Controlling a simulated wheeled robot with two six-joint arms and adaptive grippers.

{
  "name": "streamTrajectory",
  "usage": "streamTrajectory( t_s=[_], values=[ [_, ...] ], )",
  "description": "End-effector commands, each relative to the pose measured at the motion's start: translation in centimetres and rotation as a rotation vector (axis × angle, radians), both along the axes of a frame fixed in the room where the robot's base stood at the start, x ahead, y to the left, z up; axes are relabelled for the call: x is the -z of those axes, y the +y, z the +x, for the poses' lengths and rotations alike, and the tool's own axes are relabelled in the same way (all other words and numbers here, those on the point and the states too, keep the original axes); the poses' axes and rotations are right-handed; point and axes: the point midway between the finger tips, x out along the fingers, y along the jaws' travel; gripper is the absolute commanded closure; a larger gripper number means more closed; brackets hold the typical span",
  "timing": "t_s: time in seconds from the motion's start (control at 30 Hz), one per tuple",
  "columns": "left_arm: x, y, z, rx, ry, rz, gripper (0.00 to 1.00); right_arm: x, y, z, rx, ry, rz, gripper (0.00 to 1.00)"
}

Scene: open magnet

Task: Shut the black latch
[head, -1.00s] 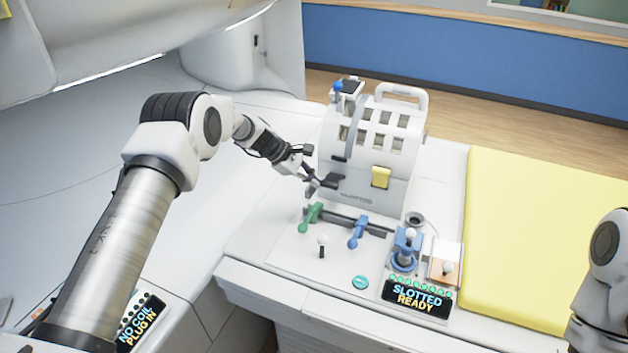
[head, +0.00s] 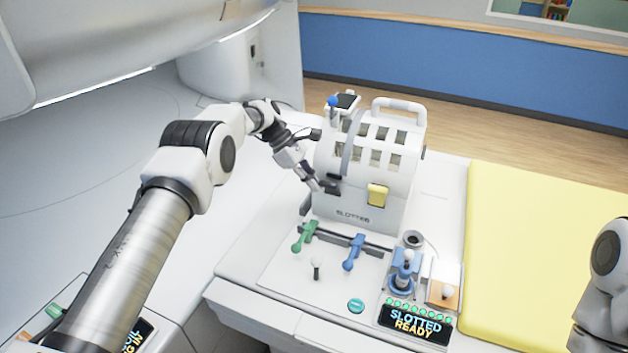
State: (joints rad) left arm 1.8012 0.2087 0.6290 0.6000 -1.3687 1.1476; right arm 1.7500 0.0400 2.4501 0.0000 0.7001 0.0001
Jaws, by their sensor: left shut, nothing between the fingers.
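The white slotted coil housing (head: 365,212) stands upright on the white table. The black latch (head: 330,188) is on the lower left of its front face, just under a small dark piece (head: 334,177). A yellow latch (head: 377,194) lies flat against the same face, to the right. My left gripper (head: 315,185) is shut and empty, its fingertips at the left end of the black latch. I cannot tell whether they touch it or whether the latch is fully closed. My right gripper is out of view.
A green lever (head: 304,237), a blue lever (head: 354,252) and a blue knobbed post (head: 405,272) stand in front of the housing. A display (head: 415,324) reads "SLOTTED READY". A yellow pad (head: 540,245) lies to the right.

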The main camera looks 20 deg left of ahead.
Motion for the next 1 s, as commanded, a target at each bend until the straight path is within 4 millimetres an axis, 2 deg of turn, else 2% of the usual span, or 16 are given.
streamTrajectory(
  t_s=[0.27, 0.6, 1.0],
  values=[
    [-0.3, 0.0, -0.1, -0.002, -0.004, -0.002, 1.00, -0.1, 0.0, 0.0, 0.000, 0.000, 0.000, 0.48],
    [-1.8, 0.1, 0.0, -0.001, -0.005, -0.002, 1.00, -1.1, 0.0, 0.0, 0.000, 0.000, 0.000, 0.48],
    [-1.6, 0.1, -0.1, -0.002, -0.005, -0.002, 1.00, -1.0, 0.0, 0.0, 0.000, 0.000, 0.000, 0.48]
  ],
)
